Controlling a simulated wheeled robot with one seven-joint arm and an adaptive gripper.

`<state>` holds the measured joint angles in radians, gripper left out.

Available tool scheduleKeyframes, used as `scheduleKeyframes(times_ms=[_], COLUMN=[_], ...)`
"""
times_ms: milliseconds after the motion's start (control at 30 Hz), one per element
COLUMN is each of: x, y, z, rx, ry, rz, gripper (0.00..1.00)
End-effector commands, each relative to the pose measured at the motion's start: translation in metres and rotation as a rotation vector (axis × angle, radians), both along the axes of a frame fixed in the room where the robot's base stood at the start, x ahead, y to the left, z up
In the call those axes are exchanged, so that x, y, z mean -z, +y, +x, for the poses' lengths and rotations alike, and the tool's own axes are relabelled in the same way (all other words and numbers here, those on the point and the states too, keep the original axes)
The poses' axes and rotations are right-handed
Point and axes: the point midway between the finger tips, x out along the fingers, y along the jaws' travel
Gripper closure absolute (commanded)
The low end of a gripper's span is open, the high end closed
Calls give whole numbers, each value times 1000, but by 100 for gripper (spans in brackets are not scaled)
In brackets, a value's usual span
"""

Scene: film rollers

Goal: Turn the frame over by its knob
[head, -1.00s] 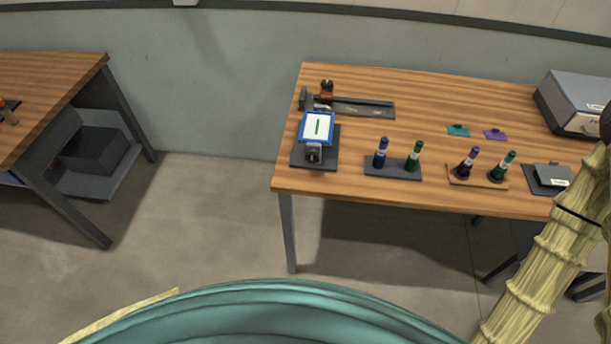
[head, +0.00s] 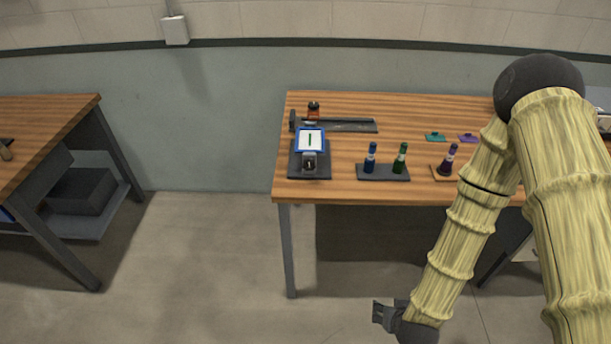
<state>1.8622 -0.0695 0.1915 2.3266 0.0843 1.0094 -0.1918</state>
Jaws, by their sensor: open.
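The frame (head: 310,140) has a blue border and a white face with a short green stripe. It stands tilted on a dark stand (head: 323,174) at the left end of the wooden table. A dark round knob (head: 309,162) with a grey part around it sits at the frame's front side. My gripper (head: 377,314) is low in front of the table, below and to the right of the frame, well apart from it. It is open and empty, and its fingers point left.
A long dark rail (head: 345,126) with an orange-and-black roller (head: 314,109) lies behind the frame. Blue (head: 370,158) and green (head: 400,158) bottles stand on a tray to its right. A purple bottle (head: 447,160) stands further right. Floor left of the table is clear.

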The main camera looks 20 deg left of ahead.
Motion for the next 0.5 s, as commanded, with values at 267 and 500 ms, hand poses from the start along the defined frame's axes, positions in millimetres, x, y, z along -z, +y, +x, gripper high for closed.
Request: scheduleKeyframes(times_ms=[267,500], x=[-94,-182], y=[183,276], z=[146,173], rx=[-162,-170], ry=[-641,-982], rz=[34,30], gripper=[40,40])
